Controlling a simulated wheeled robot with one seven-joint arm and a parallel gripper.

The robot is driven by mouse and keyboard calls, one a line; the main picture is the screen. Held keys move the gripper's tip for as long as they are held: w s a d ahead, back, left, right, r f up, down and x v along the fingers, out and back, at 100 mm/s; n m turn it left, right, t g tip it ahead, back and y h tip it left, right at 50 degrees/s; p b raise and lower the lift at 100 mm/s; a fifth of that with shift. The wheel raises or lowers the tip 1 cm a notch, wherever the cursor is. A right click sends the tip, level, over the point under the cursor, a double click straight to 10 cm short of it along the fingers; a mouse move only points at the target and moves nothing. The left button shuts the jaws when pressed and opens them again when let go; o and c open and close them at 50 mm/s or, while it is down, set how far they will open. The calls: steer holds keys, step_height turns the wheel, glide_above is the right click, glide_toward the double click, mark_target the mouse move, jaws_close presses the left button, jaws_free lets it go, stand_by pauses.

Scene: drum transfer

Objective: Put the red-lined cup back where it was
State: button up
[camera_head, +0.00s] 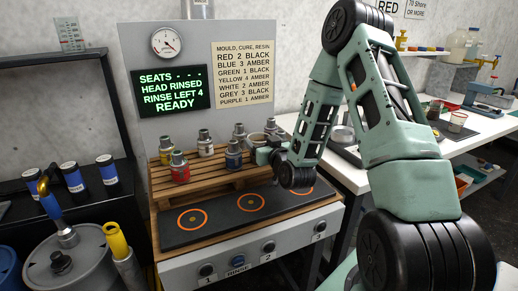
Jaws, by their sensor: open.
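My gripper (264,153) is at the right end of the wooden rack, partly hidden behind its own wrist. A pale grey cup-like vessel (257,138) is right at its fingers; I cannot tell whether they touch it, and no red line is clear on it. A small clear cup (458,121) with a dark reddish band stands on the white bench (480,133) at the right, apart from my gripper. I cannot tell for sure which one is the red-lined cup.
Several coloured bottles with grey caps, such as a red one (180,171) and a blue one (234,158), stand on the wooden rack (208,175). The black plate (225,223) in front has orange-ringed seats, and those in view are empty. A lidded drum (75,265) stands front left.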

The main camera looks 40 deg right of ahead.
steer(key=shift+x, duration=1.25)
steer(key=c, duration=0.8)
steer(key=shift+r, duration=0.15)
